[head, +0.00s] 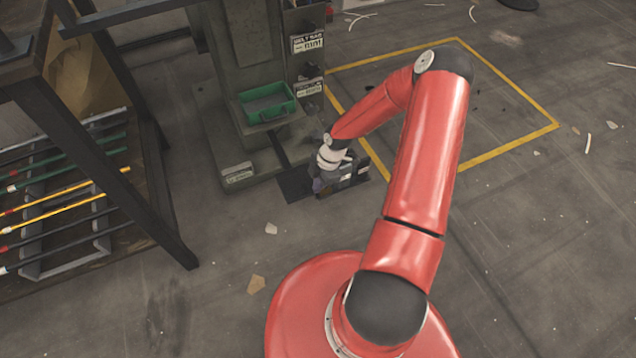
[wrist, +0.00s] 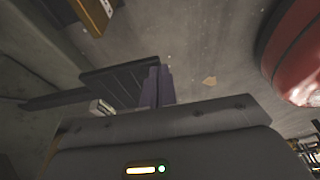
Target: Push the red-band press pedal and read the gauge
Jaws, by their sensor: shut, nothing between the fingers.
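A dark foot pedal (head: 295,187) lies on the floor in front of a grey machine (head: 240,50), at the end of a dark bar that runs back to its base. In the wrist view the pedal (wrist: 112,80) is a ribbed dark plate. My gripper (head: 321,187) is low over the pedal's right part, pointing down. In the wrist view its fingers (wrist: 157,75) are together and empty, overlapping the pedal's right edge; I cannot tell whether they touch it. No red band and no gauge face can be made out.
A green tray (head: 267,103) sits on the machine, with label plates (head: 307,42) beside it. A dark rack with coloured rods (head: 65,210) stands at left. A yellow floor outline (head: 500,148) lies at right. Small scraps (head: 256,284) litter the otherwise open floor.

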